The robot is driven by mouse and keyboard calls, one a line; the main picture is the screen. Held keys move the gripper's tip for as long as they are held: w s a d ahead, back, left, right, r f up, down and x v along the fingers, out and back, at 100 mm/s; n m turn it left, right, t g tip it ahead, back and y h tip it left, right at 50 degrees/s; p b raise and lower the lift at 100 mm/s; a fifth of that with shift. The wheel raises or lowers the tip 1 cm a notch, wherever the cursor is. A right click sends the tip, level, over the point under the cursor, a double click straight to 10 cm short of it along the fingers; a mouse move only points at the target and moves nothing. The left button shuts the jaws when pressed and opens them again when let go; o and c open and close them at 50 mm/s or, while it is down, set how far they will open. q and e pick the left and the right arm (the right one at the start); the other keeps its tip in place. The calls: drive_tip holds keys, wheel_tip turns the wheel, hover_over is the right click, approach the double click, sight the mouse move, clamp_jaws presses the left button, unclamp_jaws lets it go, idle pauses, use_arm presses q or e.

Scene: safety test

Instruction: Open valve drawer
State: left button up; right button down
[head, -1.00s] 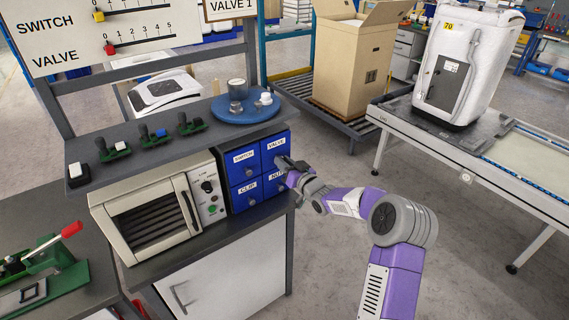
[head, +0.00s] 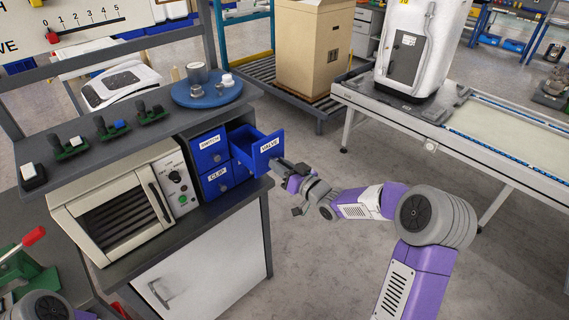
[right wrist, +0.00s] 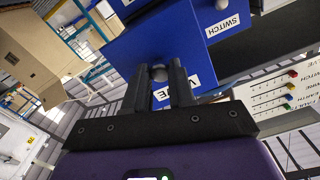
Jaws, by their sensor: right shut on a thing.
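The blue valve drawer (head: 267,152) is the upper right drawer of a small blue cabinet (head: 206,139). It stands pulled out from the cabinet, and its inside shows from above. My right gripper (head: 279,165) is at the drawer's front. In the right wrist view my right gripper (right wrist: 160,82) is shut on the round knob (right wrist: 159,73) of the valve drawer (right wrist: 158,40), partly covering its label. The switch drawer (head: 210,142) and the clip drawer (head: 217,175) are shut. My left gripper is not seen; only a piece of my left arm shows at the bottom left.
A grey oven (head: 120,207) stands left of the cabinet. A shelf above holds a round blue tray (head: 206,97) with small metal parts and several switches. A conveyor (head: 440,125) with a white machine stands at the right. The floor (head: 320,250) right of the bench is clear.

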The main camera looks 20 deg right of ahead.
drive_tip(key=c, duration=0.9)
unclamp_jaws()
drive_tip(key=shift+c, duration=0.2)
drive_tip(key=shift+s+d, duration=0.1)
drive_tip(key=p+v, duration=0.1)
drive_tip(key=v, duration=0.6)
drive_tip(key=shift+s, duration=0.2)
